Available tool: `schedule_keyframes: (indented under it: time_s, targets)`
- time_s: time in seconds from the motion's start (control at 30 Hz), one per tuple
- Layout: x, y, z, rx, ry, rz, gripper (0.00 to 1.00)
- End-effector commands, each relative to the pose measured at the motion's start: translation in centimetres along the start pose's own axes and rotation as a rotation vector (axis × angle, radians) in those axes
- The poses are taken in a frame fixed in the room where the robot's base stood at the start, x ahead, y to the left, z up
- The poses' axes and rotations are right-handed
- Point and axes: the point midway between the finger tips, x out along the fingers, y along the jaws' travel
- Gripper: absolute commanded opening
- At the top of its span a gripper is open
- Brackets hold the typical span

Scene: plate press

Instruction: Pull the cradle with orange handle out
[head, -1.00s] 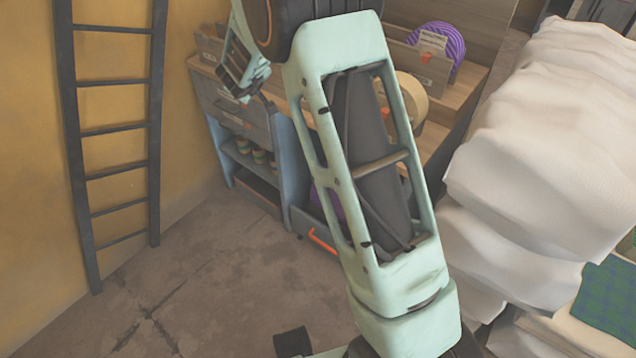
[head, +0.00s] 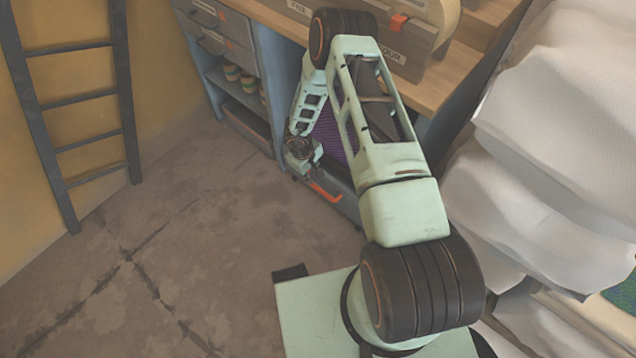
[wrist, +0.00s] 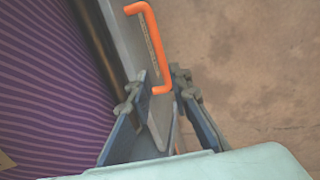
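The orange handle (head: 324,192) sits on the front of the low grey cradle (head: 346,203) under the workbench. Purple striped material shows in the cradle. My gripper (head: 303,160) is low beside the cradle's front, close to the handle. In the wrist view the handle (wrist: 159,45) runs up from between the fingertips of my gripper (wrist: 158,78). The fingers are apart, one on each side of the handle's near end. I cannot tell whether either finger touches it. The grey cradle edge (wrist: 112,25) lies left of the handle.
The wooden bench top (head: 455,75) with labelled boxes is above the cradle. Drawers (head: 222,45) and a shelf with small jars stand to the left. A dark ladder (head: 85,140) leans at the left wall. White sacks (head: 545,170) crowd the right. The floor (head: 200,240) in front is clear.

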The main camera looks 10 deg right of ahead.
Motion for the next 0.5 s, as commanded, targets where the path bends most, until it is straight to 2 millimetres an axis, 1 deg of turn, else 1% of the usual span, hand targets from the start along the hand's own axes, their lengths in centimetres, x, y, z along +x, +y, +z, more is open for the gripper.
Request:
schedule_keyframes:
  time_s: [0.3,0.4,0.5]
  targets:
    - [6.0,0.0,0.0,-0.001,0.0,0.003,0.19]
    - [7.7,0.0,0.0,-0.001,0.001,0.004,0.19]
    - [8.9,0.1,0.0,-0.001,0.001,0.003,0.19]
